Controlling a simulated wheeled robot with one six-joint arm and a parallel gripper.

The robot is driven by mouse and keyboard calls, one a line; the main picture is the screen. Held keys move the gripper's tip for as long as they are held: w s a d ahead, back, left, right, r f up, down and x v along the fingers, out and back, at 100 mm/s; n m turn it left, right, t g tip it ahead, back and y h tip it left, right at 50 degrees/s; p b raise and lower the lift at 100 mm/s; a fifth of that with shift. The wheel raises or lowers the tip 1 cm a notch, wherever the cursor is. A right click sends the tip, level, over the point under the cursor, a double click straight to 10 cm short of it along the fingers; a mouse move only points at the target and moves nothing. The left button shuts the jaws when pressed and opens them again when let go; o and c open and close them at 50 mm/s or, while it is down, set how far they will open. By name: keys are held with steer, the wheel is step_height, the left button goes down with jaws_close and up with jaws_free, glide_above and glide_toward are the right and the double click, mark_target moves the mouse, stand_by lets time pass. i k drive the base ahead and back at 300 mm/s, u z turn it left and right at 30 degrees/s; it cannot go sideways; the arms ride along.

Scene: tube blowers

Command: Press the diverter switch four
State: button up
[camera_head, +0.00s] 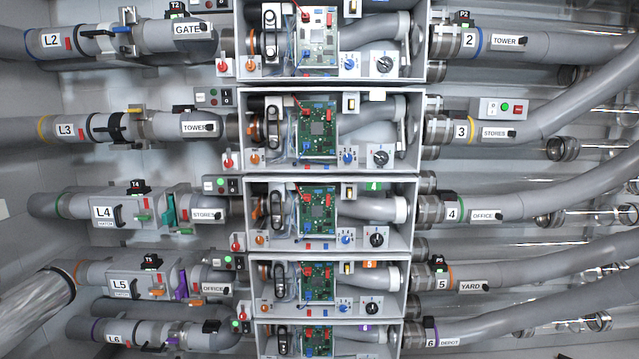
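The row marked four has an open grey box (327,251) with a green label 4 (374,186) at its top right. A small rocker switch (348,191) with a dark and pale face sits beside that label. Inside the box are a green circuit board (317,213), a blue knob (347,238) and a black knob (376,240). A second 4 label (452,214) is on the pipe collar to the right. I cannot tell which part is the diverter switch, or its setting. My gripper is not in view.
Similar open boxes stand close above and below, including the row three box (327,167) and row five box (325,313). Grey pipes run out both sides, such as the L4 pipe (72,206) and OFFICE pipe (540,203). Nothing visible blocks the front of box four.

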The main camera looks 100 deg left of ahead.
mark_target(233, 185)
steer(key=u, duration=3.75)
steer(key=i, duration=2.4)
steer(key=u, duration=0.15)
